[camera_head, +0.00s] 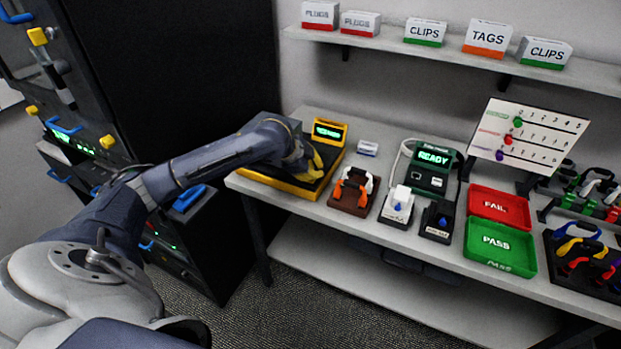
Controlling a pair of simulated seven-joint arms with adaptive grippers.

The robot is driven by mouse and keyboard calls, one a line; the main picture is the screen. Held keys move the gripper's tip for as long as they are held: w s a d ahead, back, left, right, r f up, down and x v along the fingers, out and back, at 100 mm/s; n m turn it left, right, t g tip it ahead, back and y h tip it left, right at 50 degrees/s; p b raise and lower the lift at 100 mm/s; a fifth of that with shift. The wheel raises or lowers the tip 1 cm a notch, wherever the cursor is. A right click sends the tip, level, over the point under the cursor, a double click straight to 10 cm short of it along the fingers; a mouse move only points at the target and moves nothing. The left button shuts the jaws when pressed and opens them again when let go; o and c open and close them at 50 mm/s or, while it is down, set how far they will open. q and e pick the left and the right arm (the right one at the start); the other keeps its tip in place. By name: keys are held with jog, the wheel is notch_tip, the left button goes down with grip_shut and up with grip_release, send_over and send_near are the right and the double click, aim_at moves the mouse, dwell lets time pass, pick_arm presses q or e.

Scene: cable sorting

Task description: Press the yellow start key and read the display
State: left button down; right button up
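A dark green tester (428,178) stands in the middle of the bench. Its display (434,157) reads READY in green. A yellow-framed unit (283,187) at the bench's left end has its own small lit display (327,131), whose text is too small to read surely. My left gripper (308,168) is over this unit, in front of its display. Yellow shows at the fingers, but I cannot tell whether it is a held cable or part of the unit. The finger gap is unclear. No yellow start key can be made out. My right gripper is out of view.
A brown cable holder (353,192), a white box (397,206) and a black box (438,221) stand along the front. Red FAIL (482,196) and green PASS (470,251) trays lie right of them. A dark rack (180,60) stands left; a shelf (395,46) hangs above.

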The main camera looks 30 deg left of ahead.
pick_arm(q)
jog(key=shift+r, duration=0.8)
jog(key=shift+r, duration=0.1)
jog(key=shift+r, duration=2.4)
